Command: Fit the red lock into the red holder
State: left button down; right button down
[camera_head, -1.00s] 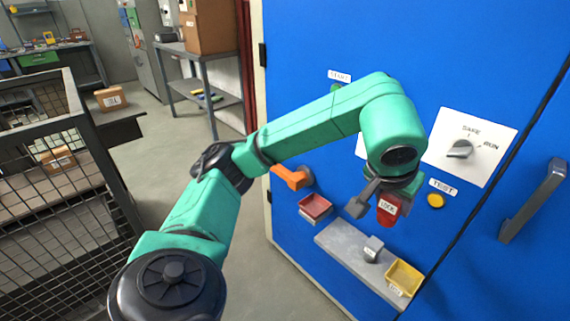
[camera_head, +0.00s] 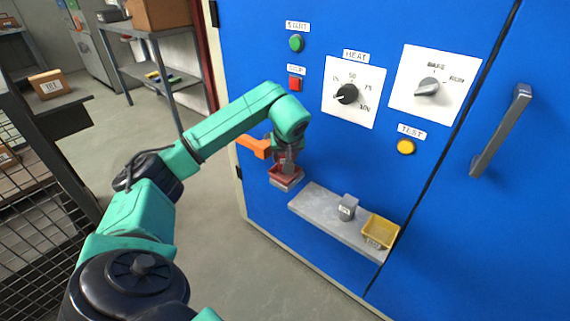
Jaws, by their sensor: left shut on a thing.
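My left gripper (camera_head: 287,167) is shut on the red lock (camera_head: 284,156), seen small and mostly hidden by the gripper's fingers. It points down at the small red holder (camera_head: 286,180), an open tray fixed low on the blue cabinet front. The lock is at or just above the holder's opening. I cannot tell whether it touches the holder or sits inside. My right gripper is not in view.
An orange handle (camera_head: 254,146) sticks out just left of the holder. A grey shelf (camera_head: 325,217) to the right carries a small grey block (camera_head: 347,207) and a yellow tray (camera_head: 380,231). Knobs and buttons are above. A mesh cage (camera_head: 40,215) stands at left.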

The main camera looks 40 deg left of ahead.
pick_arm(q)
jog(key=shift+f, duration=0.65)
jog(key=shift+f, duration=0.15)
jog(key=shift+f, duration=0.15)
jog(key=shift+c, duration=1.4)
grip_release()
